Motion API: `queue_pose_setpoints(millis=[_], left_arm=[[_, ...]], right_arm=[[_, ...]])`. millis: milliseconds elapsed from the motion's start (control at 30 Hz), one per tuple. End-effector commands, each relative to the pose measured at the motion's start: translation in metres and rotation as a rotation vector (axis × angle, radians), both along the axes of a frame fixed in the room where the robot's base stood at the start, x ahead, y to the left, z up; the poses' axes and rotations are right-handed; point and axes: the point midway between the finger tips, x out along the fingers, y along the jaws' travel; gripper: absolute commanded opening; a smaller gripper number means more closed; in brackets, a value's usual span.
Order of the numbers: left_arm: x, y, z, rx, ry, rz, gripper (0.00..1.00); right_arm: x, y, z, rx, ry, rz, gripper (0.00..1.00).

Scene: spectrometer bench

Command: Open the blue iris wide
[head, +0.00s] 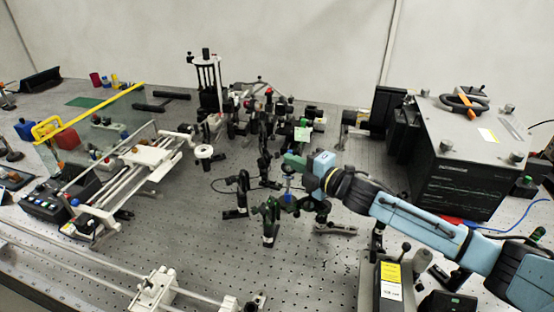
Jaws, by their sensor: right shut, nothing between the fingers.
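My right arm comes in from the right. Its dark gripper (290,199) is over the middle of the bench, shut and empty, among small dark optic mounts. A small blue part (288,182) shows right at the gripper and may be the blue iris. It is too small to tell its lever or how wide its opening is. I cannot tell whether the fingers touch it. My left gripper is not in view.
A dark post mount (236,196) stands just left of the gripper. Several dark mounts crowd behind it. A large grey-topped box (470,150) stands at the right. A white rail assembly (130,170) is at the left. Bare perforated bench (200,245) lies in front.

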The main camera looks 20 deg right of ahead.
Motion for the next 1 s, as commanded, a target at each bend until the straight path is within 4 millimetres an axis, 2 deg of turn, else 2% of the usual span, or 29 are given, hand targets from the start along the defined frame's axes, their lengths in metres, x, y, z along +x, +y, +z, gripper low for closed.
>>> queue_pose_setpoints(millis=[1000], left_arm=[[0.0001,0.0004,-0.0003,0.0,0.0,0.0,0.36]], right_arm=[[-0.005,-0.0024,-0.0016,-0.001,0.002,0.0,0.0]])
